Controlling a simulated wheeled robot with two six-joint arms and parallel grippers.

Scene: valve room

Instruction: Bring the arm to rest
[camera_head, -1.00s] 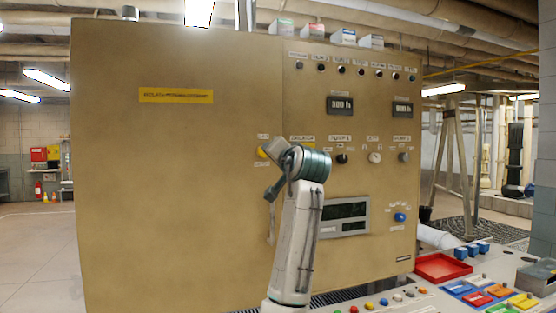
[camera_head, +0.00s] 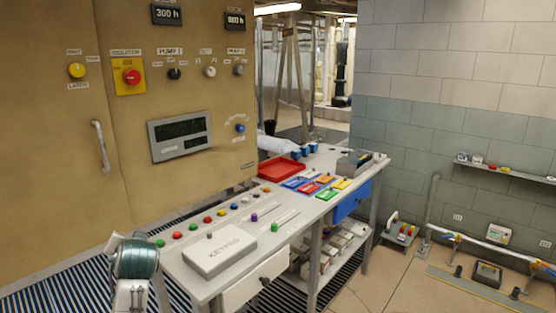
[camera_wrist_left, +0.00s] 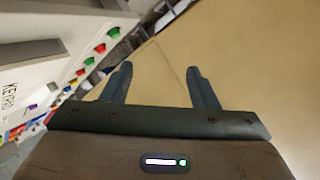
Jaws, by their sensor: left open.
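My left gripper (camera_wrist_left: 158,78) shows in the left wrist view with its two dark fingers apart and nothing between them. Tan cabinet surface lies beyond the fingers, and they appear clear of it. In the head view, a white and teal part of my arm stands at the lower left, beside the near-left end of the control desk (camera_head: 205,285). The fingers cannot be made out in the head view. My right gripper is in neither view.
The tan cabinet (camera_head: 45,190) has a red rotary switch (camera_head: 131,76) and a vertical handle (camera_head: 101,147). The desk carries a keypad (camera_head: 219,250), several coloured buttons and a red tray (camera_head: 281,169). Open floor (camera_head: 400,285) lies to the right of the desk.

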